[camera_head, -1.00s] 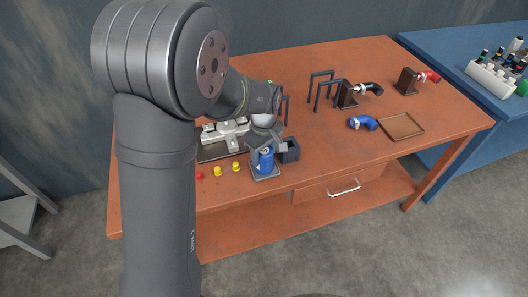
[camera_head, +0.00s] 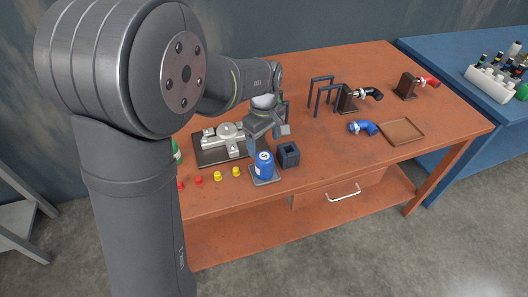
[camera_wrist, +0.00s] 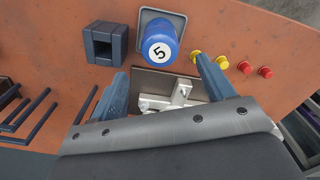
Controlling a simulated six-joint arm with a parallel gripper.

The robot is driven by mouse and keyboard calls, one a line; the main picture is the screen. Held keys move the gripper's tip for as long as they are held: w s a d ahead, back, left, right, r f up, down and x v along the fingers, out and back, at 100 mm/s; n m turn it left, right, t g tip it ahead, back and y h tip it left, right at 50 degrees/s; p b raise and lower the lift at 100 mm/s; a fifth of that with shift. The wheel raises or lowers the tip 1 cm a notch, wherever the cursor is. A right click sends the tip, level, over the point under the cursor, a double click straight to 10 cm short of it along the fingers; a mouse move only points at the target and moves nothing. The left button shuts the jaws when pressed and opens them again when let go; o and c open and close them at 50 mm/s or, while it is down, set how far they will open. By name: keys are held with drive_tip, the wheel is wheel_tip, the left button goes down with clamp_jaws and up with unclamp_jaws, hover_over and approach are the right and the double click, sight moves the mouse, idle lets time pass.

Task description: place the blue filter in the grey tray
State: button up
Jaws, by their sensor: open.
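The blue filter (camera_head: 264,163), a can with a white "5" label, stands upright on the small grey tray (camera_head: 267,183) near the front edge of the orange bench. In the wrist view the filter (camera_wrist: 158,44) shows its label, with the tray rim (camera_wrist: 180,18) around its far side. My gripper (camera_head: 268,136) is open and empty, above and behind the filter. In the wrist view its two fingers (camera_wrist: 162,68) are spread wide, apart from the filter. The filter hides much of the tray's surface.
A dark square open box (camera_head: 289,154) stands just right of the tray. Yellow and red caps (camera_head: 217,176) lie to the left. A metal part on a dark plate (camera_head: 224,141) is behind. A blue elbow pipe (camera_head: 363,128) and a brown tray (camera_head: 402,131) lie to the right.

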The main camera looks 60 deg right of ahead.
sight(264, 156)
drive_tip(key=shift+r, duration=2.2)
wheel_tip(264, 156, down, 12)
drive_tip(key=shift+r, duration=0.1)
drive_tip(key=shift+d, duration=0.1)
drive_tip(key=shift+r, duration=1.65)
